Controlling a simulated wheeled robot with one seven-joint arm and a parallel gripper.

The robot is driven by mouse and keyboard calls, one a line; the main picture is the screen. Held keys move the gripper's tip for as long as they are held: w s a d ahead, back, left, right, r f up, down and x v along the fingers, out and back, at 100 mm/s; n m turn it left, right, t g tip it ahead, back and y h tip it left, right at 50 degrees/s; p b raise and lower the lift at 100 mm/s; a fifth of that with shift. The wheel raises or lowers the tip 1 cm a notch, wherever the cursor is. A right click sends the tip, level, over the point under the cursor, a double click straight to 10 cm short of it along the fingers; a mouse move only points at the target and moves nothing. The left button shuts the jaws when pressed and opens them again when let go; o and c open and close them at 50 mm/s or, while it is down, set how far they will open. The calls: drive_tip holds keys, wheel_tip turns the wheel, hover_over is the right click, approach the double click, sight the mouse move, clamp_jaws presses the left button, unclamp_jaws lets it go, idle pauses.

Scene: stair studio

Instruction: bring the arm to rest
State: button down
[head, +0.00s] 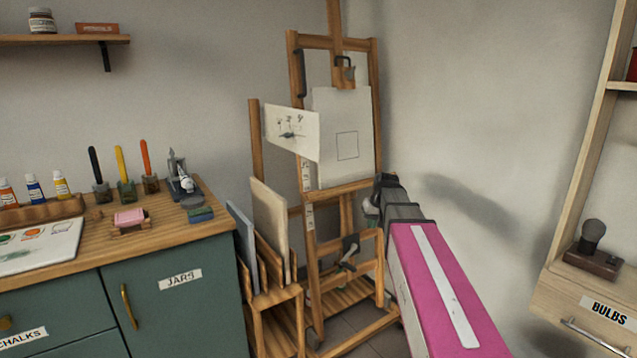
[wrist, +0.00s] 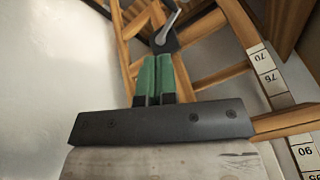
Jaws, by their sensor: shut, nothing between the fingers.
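My arm, pink and dark grey, reaches up from the lower right of the head view toward the wooden easel (head: 375,110). In the wrist view my gripper (wrist: 158,60) has its two green fingers pressed together, with nothing between them. Its fingertips point toward the easel's lower frame, which also shows in the wrist view (wrist: 215,70). A dark block with a grey lever (wrist: 168,32) appears just beyond the fingertips; I cannot tell the gap. In the head view the fingers are not clearly visible.
The easel holds a board with a square drawn on it (head: 348,145). A wooden rack (head: 275,300) with boards stands left of it, beside the green cabinet (head: 180,305). A shelf unit with a BULBS drawer (head: 598,310) stands at right. Bare wall lies between easel and shelf.

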drive_tip(key=s+f+m+g+h, duration=0.1)
drive_tip(key=s+f+g+h, duration=0.1)
drive_tip(key=s+f, duration=1.9)
drive_tip(key=shift+s+a+g, duration=0.2)
drive_tip(key=shift+s+g, duration=0.2)
drive_tip(key=shift+s, duration=0.05)
drive_tip(key=shift+f, duration=0.1)
